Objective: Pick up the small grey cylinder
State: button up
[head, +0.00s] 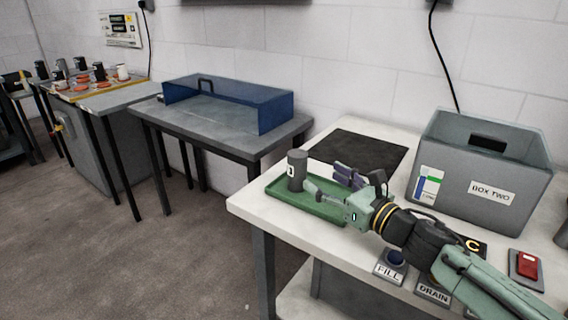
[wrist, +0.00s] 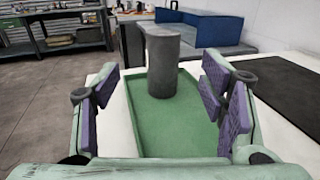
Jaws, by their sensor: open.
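The small grey cylinder (head: 297,171) stands upright on a green tray (head: 327,209) near the left end of the white table, with a white label on its side. In the wrist view the cylinder (wrist: 162,62) stands ahead of my gripper, roughly centred between the fingers, at the far part of the tray (wrist: 180,134). My gripper (head: 328,184) is open and empty, low over the tray and to the right of the cylinder. In the wrist view the purple-padded fingers of my gripper (wrist: 158,108) are spread wide, and the cylinder appears beyond their tips.
A grey bin marked BOX TWO (head: 480,165) stands to the right. A black mat (head: 358,157) lies behind the tray. FILL (head: 389,268) and DRAIN (head: 433,291) labels are at the front edge. A second table (head: 215,126) with a blue guard (head: 228,98) stands left, across a gap.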

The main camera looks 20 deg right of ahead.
aim_at(304, 164)
jog(key=p+x, duration=0.1)
jog(key=x, duration=0.3)
jog(key=shift+w+r, duration=0.15)
jog(key=shift+w, duration=0.15)
jog(key=shift+p+x, duration=1.2)
jog(key=shift+x, duration=1.9)
jog(key=shift+d, duration=0.15)
grip_shut()
